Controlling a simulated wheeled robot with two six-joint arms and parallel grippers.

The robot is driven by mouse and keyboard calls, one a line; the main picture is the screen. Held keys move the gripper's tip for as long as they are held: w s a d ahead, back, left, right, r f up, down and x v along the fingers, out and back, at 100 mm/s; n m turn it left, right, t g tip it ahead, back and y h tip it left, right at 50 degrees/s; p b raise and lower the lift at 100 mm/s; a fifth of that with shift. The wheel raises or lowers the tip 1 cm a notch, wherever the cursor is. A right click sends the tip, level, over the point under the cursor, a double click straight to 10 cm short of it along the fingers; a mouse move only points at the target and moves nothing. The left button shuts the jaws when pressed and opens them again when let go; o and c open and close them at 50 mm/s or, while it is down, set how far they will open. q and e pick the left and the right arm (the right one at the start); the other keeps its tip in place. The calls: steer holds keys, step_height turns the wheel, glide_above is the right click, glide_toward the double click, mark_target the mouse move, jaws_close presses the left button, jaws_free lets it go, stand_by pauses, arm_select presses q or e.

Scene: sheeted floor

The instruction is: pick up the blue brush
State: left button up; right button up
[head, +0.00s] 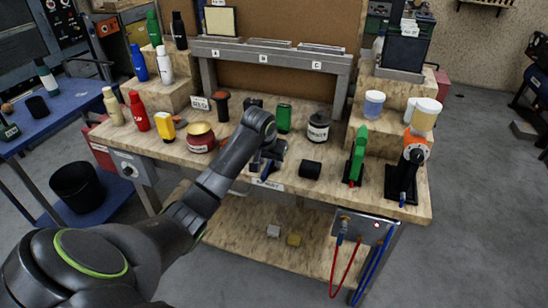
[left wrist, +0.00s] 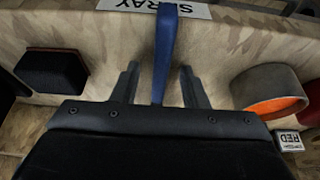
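The blue brush (left wrist: 164,45) shows in the left wrist view as a long blue handle running between my fingers; its bristles are hidden. In the head view a short blue piece of it (head: 266,172) shows at the bench's front edge, below my left gripper (head: 266,158). In the left wrist view my left gripper (left wrist: 160,84) is open, with one finger on each side of the handle and a visible gap on both sides. My right gripper is in no view.
The wooden bench (head: 345,200) is crowded. A black block (head: 310,169) stands right of the gripper, then a green tool (head: 357,155) and an orange-black tool (head: 408,170). A SPRAY label (left wrist: 150,7) lies by the brush.

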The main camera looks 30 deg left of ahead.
arm_select(q)
jaws_close()
steer(key=shift+r, duration=0.15)
